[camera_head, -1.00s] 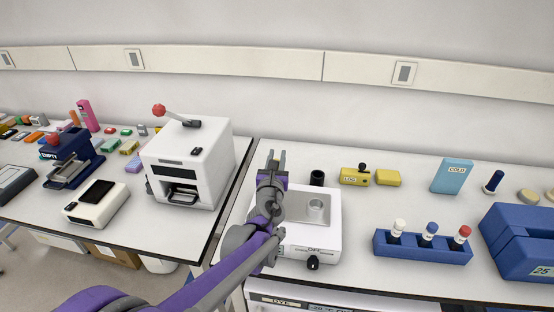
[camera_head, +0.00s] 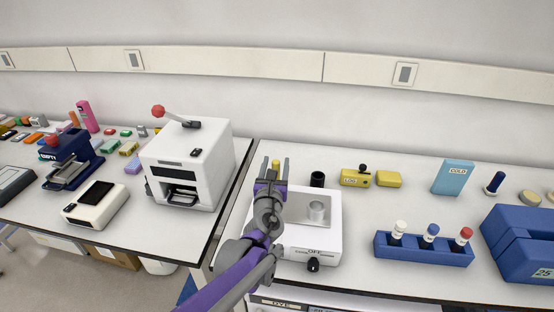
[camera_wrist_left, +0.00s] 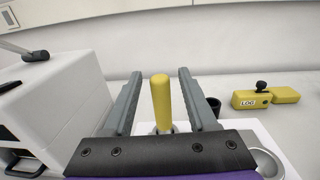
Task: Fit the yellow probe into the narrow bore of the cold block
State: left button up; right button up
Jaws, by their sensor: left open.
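The yellow probe (camera_wrist_left: 161,102) stands upright between the two open fingers of my left gripper (camera_wrist_left: 158,100) in the left wrist view. There is a gap on each side of it. In the head view its yellow tip (camera_head: 276,164) shows between the fingers of my left gripper (camera_head: 275,168). The probe's lower end is hidden behind my gripper. A white device (camera_head: 328,240) with a grey metal plate and a round metal well (camera_head: 317,211) lies beneath and to the right of the gripper. My right gripper is not in view.
A black cup (camera_head: 317,179) stands behind the white device, with a yellow LOG box (camera_head: 355,178) to its right. A blue rack (camera_head: 422,249) holds capped tubes. A tall white machine (camera_head: 190,160) stands close on the left.

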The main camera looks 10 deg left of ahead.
pick_arm(q)
jog(key=s, duration=0.8)
jog(key=shift+s+d+b, duration=0.2)
jog(key=shift+s+b, duration=0.05)
jog(key=shift+b, duration=0.05)
jog(key=s+a+f+n+g+y, duration=0.6)
jog(key=s+a+n, duration=0.65)
jog(key=n, duration=0.85)
jog(key=s+d+f+n+g+h, duration=0.3)
jog(key=s+f+n, duration=0.3)
jog(key=s+n, duration=0.1)
jog(key=s+d+f+n+g+h, duration=0.3)
jog(key=s+f+n+h, duration=0.1)
jog(key=s+f+n, duration=0.2)
jog(key=shift+s+d+n+g, duration=0.15)
jog(key=shift+s+n+g, duration=0.15)
jog(key=shift+s+n, duration=0.45)
